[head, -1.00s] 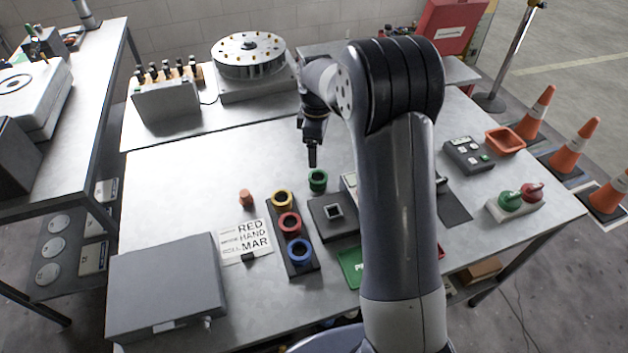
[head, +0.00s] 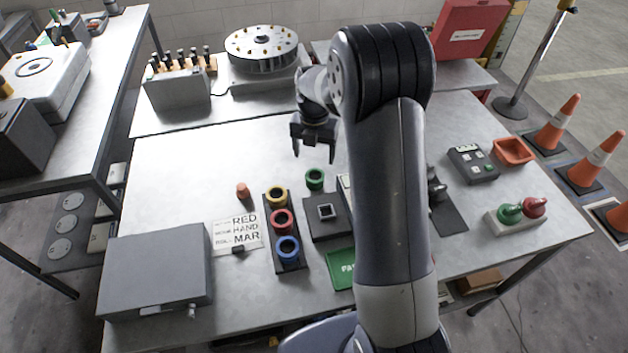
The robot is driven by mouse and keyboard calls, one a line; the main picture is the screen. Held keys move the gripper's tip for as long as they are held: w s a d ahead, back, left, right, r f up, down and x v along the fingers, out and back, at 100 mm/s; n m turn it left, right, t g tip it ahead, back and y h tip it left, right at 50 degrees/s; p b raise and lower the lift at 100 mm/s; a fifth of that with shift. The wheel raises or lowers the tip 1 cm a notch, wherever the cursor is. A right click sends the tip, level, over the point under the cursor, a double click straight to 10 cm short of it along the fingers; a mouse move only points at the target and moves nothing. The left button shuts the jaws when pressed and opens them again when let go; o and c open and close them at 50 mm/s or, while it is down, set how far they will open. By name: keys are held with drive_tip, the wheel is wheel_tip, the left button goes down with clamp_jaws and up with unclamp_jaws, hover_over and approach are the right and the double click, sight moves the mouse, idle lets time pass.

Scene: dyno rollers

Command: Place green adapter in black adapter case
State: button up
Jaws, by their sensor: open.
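The black adapter case (head: 292,268) is a long dark holder.
A dark block with a square socket (head: 325,212) stands close to the case's right. An orange piece (head: 242,190) and a lettered card (head: 238,234) are at its left. A grey box (head: 155,270) fills the front left. The table behind the adapters is clear.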

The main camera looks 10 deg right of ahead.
hover_over(315, 178)
wheel_tip(315, 178, down, 4)
drive_tip(key=shift+w+a+f, duration=0.1)
drive_tip(key=shift+f, duration=0.1)
drive_tip(key=shift+f+p, duration=1.2)
drive_tip(key=shift+f, duration=1.4)
drive_tip(key=c, duration=1.1)
